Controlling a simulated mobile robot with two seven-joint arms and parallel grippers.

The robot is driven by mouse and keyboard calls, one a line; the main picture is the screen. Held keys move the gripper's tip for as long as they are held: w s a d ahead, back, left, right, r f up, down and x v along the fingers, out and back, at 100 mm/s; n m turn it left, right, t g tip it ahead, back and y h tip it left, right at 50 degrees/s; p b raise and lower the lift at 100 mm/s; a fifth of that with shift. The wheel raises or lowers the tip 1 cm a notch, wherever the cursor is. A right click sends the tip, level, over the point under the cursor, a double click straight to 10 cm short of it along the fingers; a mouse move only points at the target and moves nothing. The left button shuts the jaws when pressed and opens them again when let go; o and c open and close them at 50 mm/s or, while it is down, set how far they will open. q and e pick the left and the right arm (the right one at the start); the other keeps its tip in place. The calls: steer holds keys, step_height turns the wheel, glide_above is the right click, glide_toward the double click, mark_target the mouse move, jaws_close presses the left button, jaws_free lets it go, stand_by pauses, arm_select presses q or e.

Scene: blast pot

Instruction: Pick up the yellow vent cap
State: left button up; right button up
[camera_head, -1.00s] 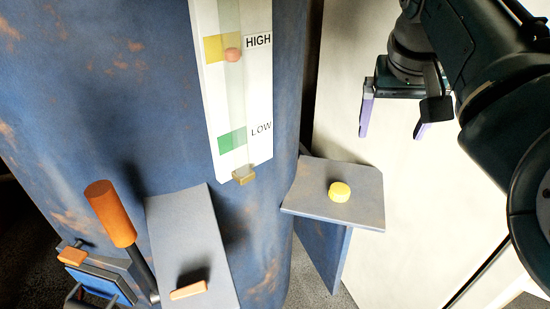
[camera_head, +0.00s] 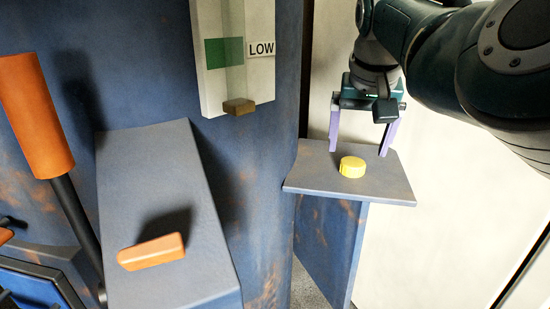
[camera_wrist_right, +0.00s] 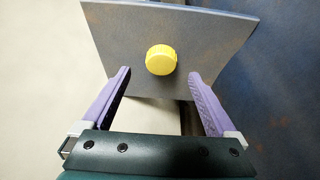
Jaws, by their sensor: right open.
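The yellow vent cap (camera_head: 352,167) is a small round cap sitting on a grey shelf (camera_head: 310,178) that sticks out beside the blue pot. My right gripper (camera_head: 359,152) is open above the back of the shelf, its two purple fingers pointing down, one to each side of the cap in the picture. In the right wrist view the cap (camera_wrist_right: 161,60) lies ahead of the fingertips, centred between the open fingers (camera_wrist_right: 160,73) and apart from both. My left gripper is not in view.
The blue pot wall (camera_head: 265,150) stands left of the shelf, with a level gauge (camera_head: 221,90) on it. An orange-handled lever (camera_head: 36,115) and a sloped grey plate (camera_head: 160,200) with an orange piece (camera_head: 151,252) are at left. A pale wall (camera_head: 450,190) is behind.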

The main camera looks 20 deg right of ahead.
mark_target(353, 162)
steer(key=b+x, duration=0.3)
steer(key=x, duration=0.1)
steer(key=shift+w+f, duration=0.1)
steer(key=shift+f, duration=0.15)
steer(key=shift+c, duration=0.7)
steer(key=c, duration=1.1)
steer(key=shift+r, duration=0.1)
jaws_close()
